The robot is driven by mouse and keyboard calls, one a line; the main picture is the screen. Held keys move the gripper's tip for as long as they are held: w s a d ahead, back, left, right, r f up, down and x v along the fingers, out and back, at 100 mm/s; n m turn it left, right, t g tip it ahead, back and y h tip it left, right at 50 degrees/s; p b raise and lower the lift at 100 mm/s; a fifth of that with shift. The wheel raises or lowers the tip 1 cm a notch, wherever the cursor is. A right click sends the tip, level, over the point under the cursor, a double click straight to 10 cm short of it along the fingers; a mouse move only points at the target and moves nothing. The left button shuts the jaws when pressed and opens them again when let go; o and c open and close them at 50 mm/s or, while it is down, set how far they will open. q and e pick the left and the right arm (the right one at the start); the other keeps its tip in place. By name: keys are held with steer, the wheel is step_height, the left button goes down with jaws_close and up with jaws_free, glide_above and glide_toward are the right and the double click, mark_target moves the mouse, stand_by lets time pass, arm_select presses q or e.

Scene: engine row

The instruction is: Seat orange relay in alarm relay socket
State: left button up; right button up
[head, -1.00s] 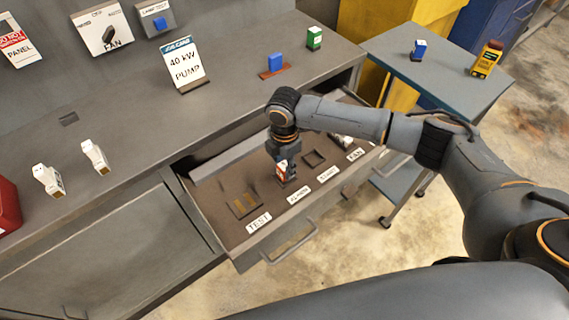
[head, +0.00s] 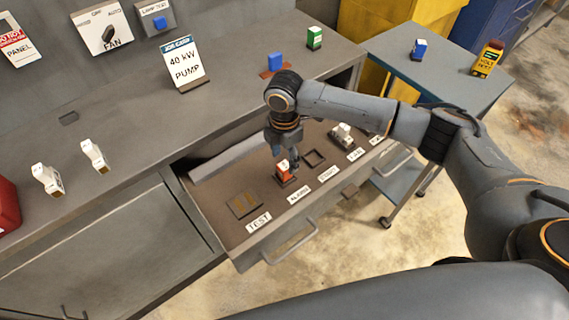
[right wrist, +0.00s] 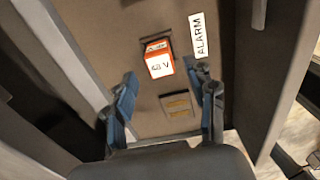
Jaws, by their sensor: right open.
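The orange relay (head: 284,172) stands at the alarm relay socket, behind the ALARM label (head: 299,195) in the open drawer. It looks upright, and its body hides most of the socket. In the right wrist view the relay (right wrist: 159,64) shows its white printed top, beside the ALARM label (right wrist: 198,36). My right gripper (head: 286,150) is just above and behind the relay. In the right wrist view its two fingers (right wrist: 167,92) are spread wide with nothing between them, and the relay lies beyond their tips. My left gripper is not in view.
The drawer (head: 225,222) also holds the empty TEST socket (head: 243,205), an empty square socket (head: 314,158) and a pale relay (head: 341,136). White relays (head: 94,155) stand on the bench. A blue-grey cart (head: 450,65) stands at the right.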

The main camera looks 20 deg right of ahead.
mark_target(285, 166)
step_height(285, 166, up, 8)
steer(key=shift+s, duration=0.1)
stand_by(0.7)
